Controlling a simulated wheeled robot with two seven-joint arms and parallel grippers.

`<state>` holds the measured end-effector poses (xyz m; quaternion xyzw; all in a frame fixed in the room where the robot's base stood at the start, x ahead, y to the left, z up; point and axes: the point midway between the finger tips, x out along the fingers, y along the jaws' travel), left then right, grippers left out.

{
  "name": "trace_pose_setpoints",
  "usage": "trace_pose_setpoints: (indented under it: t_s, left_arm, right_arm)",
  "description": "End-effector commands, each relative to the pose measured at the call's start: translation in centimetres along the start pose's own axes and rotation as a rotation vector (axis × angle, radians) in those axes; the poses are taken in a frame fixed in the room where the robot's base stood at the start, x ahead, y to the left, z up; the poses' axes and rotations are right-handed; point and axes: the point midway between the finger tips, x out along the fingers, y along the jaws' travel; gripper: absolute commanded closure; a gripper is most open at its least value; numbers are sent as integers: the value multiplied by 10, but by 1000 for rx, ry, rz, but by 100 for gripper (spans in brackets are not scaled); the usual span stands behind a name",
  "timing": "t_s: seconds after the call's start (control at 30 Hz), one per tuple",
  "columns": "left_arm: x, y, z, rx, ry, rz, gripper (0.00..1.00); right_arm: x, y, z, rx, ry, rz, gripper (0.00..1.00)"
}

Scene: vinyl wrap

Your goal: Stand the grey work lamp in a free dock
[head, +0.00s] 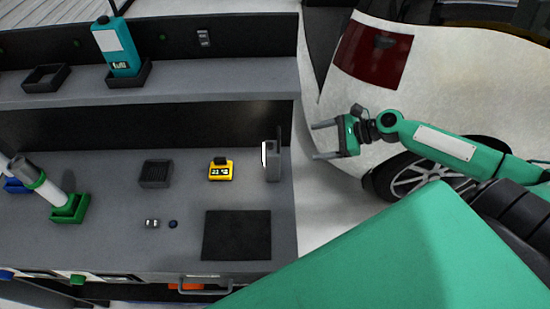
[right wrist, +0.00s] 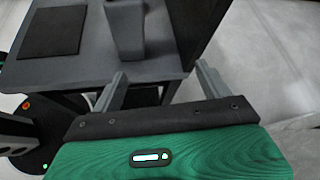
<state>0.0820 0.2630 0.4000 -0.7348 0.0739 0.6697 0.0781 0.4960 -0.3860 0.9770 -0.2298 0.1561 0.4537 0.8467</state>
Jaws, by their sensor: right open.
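The grey work lamp (head: 272,160) stands upright near the right edge of the bench, its lit white panel facing left. Its grey body also shows at the top of the right wrist view (right wrist: 125,32). An empty black dock (head: 45,78) sits at the left of the upper shelf. Another black dock (head: 128,76) there holds a teal device (head: 117,45). My right gripper (head: 322,140) is open and empty, to the right of the lamp and apart from it, beyond the bench edge.
On the bench are a dark square bin (head: 156,174), a yellow timer (head: 221,170), a black mat (head: 236,235), small parts (head: 152,223) and a green bin (head: 69,208) with a white tube (head: 47,191). A white car (head: 460,85) stands right of the bench.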

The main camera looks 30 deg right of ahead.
Motion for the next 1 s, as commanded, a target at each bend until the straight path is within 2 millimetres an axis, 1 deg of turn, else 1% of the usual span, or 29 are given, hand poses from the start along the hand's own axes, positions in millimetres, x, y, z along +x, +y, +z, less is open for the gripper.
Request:
trace_pose_setpoints:
  t_s: [0.03, 0.13, 0.23, 0.37, 0.47, 0.67, 0.9, 1.0]
  left_arm:
    - [-2, 0, 0, 0, 0, 0, 64]
    - [-4, 0, 0, 0, 0, 0, 64]
    - [-4, 0, -1, 0, 0, 0, 64]
    - [-6, 0, -1, 0, 0, 0, 64]
    - [-7, 0, -1, 0, 0, 0, 64]
    - [-13, 0, -1, 0, 0, 0, 64]
    - [-22, 0, -2, 0, 0, 0, 64]
    - [-24, 0, -2, 0, 0, 0, 64]
  right_arm:
    - [-2, 6, 11, 48, -30, 45, 22]
    - [-6, 17, 26, 128, -79, 115, 22]
    - [-9, 23, 35, 174, -111, 156, 22]
    - [-7, 26, 41, 196, -128, 175, 22]
    - [1, 26, 42, 197, -129, 174, 22]
    - [26, 30, 48, 195, -130, 173, 22]
    - [59, 35, 52, 196, -129, 173, 22]
    - [69, 37, 53, 195, -127, 172, 22]
